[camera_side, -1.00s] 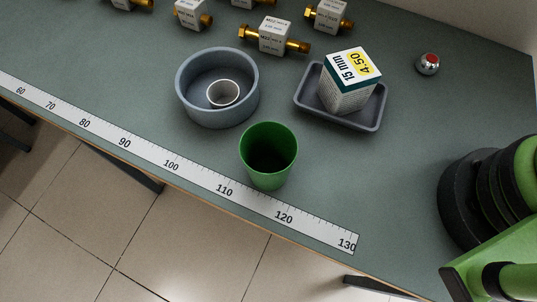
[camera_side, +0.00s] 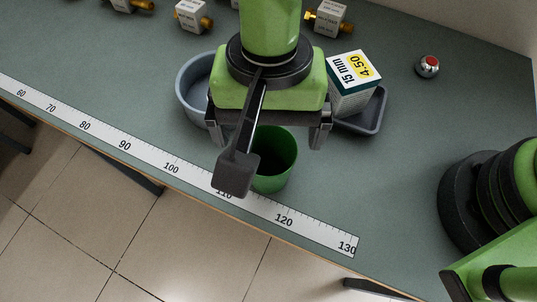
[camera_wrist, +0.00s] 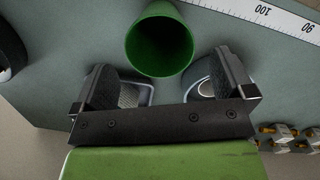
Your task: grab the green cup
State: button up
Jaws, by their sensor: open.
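The green cup (camera_side: 276,164) stands upright and open-topped on the table, close to the ruler strip. My gripper (camera_side: 268,143) is above and behind it in the side view, with its two fingers spread wide and nothing between them. My wrist camera hides the cup's left part in the side view. In the wrist view the cup (camera_wrist: 160,42) shows at the top centre, ahead of the open gripper (camera_wrist: 163,75) and roughly centred between the fingers. I see no finger touching it.
A blue-grey round bowl (camera_side: 190,92) is behind-left, partly hidden by my gripper. A grey tray (camera_side: 376,115) with a white-green box (camera_side: 352,80) stands at right. A ruler strip (camera_side: 320,232) runs along the front edge. A red-topped chrome knob (camera_side: 428,66) is far right. Brass fittings (camera_side: 192,16) are behind.

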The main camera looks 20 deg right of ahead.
send_over(268, 160)
jog(key=s, duration=0.3)
jog(key=f, duration=0.4)
jog(key=a+f, duration=0.1)
jog(key=f, duration=0.1)
jog(key=shift+w+f, duration=0.2)
jog(key=shift+f, duration=0.1)
jog(key=c, duration=0.9)
